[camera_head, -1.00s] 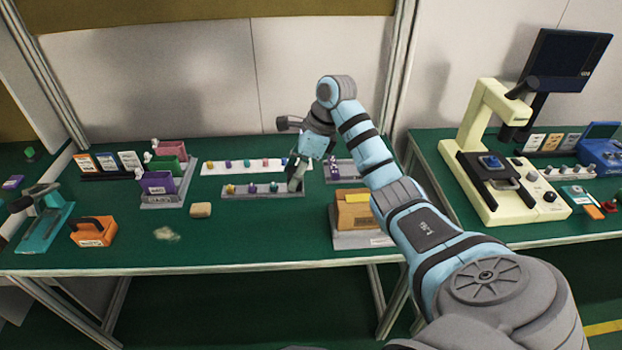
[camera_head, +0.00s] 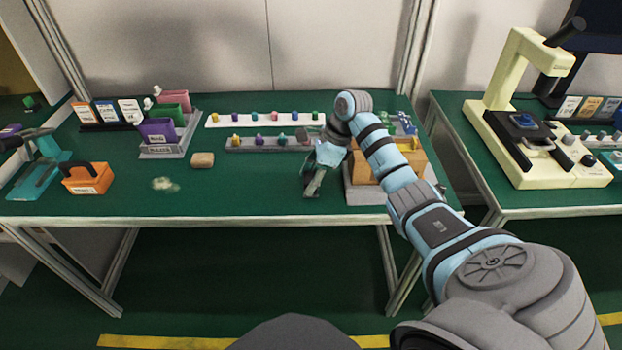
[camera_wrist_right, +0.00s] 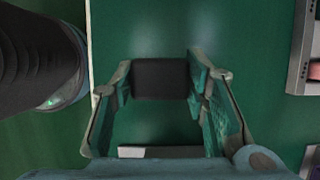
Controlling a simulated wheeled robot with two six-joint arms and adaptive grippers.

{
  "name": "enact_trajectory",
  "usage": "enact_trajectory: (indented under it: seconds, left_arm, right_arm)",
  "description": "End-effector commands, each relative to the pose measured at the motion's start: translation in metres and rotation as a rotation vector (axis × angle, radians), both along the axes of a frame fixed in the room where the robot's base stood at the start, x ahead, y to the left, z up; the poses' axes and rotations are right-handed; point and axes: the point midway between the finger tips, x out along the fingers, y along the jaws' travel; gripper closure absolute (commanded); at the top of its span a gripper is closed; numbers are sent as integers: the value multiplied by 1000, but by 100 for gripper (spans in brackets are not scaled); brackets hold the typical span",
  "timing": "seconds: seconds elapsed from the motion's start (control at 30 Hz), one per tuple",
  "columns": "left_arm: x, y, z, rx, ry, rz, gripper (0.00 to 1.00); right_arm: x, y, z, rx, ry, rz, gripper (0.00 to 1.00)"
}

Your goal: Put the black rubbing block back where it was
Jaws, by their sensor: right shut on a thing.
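The black rubbing block (camera_wrist_right: 160,78) shows in the right wrist view as a dark rectangle between the fingertips. My right gripper (camera_wrist_right: 161,88) is shut on it, above the green bench top. In the head view my right gripper (camera_head: 312,188) points down over the front part of the bench, left of the cardboard box. The block is hard to make out there against the dark fingers. I cannot tell its exact height above the bench.
A grey rack (camera_head: 255,143) with small coloured pieces and a white strip (camera_head: 225,120) lie behind my gripper. The cardboard box (camera_head: 405,165) is close on its right. A tan block (camera_head: 202,160) and an orange caddy (camera_head: 88,178) stand left. The front middle of the bench is clear.

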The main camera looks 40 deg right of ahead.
Motion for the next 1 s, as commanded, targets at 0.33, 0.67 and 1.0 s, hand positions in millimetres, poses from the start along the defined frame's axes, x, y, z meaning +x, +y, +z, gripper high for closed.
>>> enact_trajectory:
  seconds: [0.33,0.67,1.0]
  left_arm:
    - [-1,0,-2,0,3,0,71]
    - [-2,0,-1,0,3,0,71]
    - [-2,0,14,0,3,0,71]
  right_arm:
    - [0,0,-2,-1,-1,0,43]
    - [0,0,0,-1,-1,1,39]
    - [-14,-22,68,-4,-5,-1,39]
